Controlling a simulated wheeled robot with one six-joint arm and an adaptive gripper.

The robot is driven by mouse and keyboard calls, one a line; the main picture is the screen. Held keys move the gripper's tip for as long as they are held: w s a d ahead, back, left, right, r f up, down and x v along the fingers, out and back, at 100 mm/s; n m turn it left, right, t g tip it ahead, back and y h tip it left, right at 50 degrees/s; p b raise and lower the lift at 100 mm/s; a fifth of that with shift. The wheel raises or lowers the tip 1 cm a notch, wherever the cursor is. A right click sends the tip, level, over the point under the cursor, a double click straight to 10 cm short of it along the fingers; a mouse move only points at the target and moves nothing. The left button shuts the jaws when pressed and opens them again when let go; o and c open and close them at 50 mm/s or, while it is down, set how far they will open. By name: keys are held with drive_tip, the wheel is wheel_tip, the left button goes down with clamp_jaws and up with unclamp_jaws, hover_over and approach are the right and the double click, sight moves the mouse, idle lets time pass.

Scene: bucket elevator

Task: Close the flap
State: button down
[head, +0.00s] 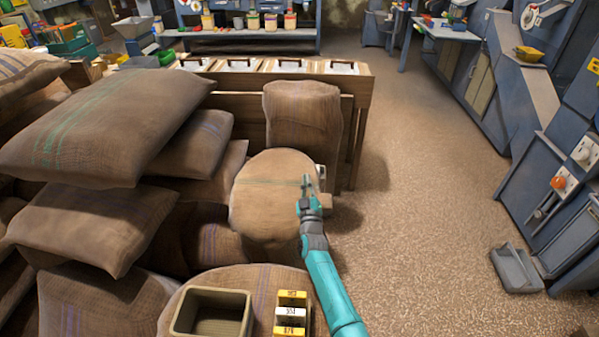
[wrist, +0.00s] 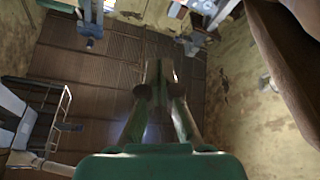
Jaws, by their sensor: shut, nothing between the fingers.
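My gripper (head: 308,184) is at the end of my teal arm, in front of a round sack top (head: 268,200) in the head view. In the wrist view its fingers (wrist: 158,78) are together with nothing between them, and they point up toward a planked ceiling. No part that I can clearly tell as the flap shows in either view. A wooden bin (head: 362,92) with several pale, dark-handled panels on top stands beyond the sacks, apart from my gripper.
Stacked sacks (head: 105,120) fill the left. A tan tray (head: 215,312) and small labelled boxes (head: 291,312) are at the front. Blue machinery (head: 515,100) lines the right, with a grey scoop-like tray (head: 516,268) low beside it. The floor (head: 430,200) between is clear.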

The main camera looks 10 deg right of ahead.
drive_tip(key=shift+s+d+f+m+h, duration=0.2)
drive_tip(key=shift+d+f+m, duration=0.25)
drive_tip(key=shift+f, duration=0.45)
drive_tip(key=shift+s+d+f+m+h, duration=0.15)
drive_tip(key=shift+d+f+m, duration=0.25)
drive_tip(key=shift+f, duration=0.5)
drive_tip(key=shift+s+d+f+m+h, duration=0.1)
drive_tip(key=shift+d+f+m+h, duration=0.25)
drive_tip(key=shift+f, duration=0.55)
wheel_tip(320, 180, up, 10)
